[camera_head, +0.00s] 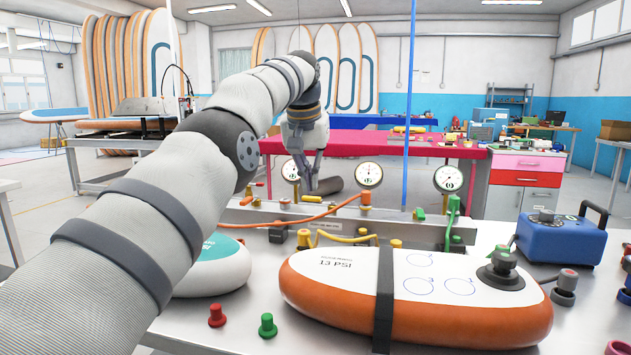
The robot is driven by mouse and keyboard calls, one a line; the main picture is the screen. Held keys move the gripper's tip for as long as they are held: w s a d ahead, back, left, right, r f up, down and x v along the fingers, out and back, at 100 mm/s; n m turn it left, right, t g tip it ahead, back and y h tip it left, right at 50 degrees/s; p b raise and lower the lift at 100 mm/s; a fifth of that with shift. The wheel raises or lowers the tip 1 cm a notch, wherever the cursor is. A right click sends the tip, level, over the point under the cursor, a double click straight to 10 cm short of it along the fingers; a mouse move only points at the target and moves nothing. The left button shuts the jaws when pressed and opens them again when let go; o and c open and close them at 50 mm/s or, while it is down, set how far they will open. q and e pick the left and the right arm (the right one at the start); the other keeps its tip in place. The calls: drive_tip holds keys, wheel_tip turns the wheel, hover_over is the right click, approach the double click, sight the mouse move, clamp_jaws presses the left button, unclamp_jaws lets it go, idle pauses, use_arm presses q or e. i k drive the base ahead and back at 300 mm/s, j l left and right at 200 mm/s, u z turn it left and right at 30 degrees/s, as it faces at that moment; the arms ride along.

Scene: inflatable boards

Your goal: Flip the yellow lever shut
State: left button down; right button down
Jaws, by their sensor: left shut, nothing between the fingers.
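Several small yellow parts sit along the metal manifold (415,227). One yellow piece (305,237) stands at its front left, and another (396,243) is farther right, behind the orange-and-white board. They are too small to tell which is the yellow lever or how it is set. My left gripper (309,184) hangs above and behind the left part of the manifold, between two gauges, fingers pointing down. It is shut and empty, and looks apart from the yellow parts. My right gripper is not in view.
Three round gauges (369,175) rise behind the manifold. An orange hose (290,224) and a yellow hose (345,238) cross its front. An orange-and-white board (345,272) fills the front of the table. Red (217,315) and green (267,325) plugs stand left; a blue pump (560,238) stands right.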

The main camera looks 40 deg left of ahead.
sight(305, 199)
drive_tip(key=i+j, duration=0.7)
drive_tip(key=j, duration=0.15)
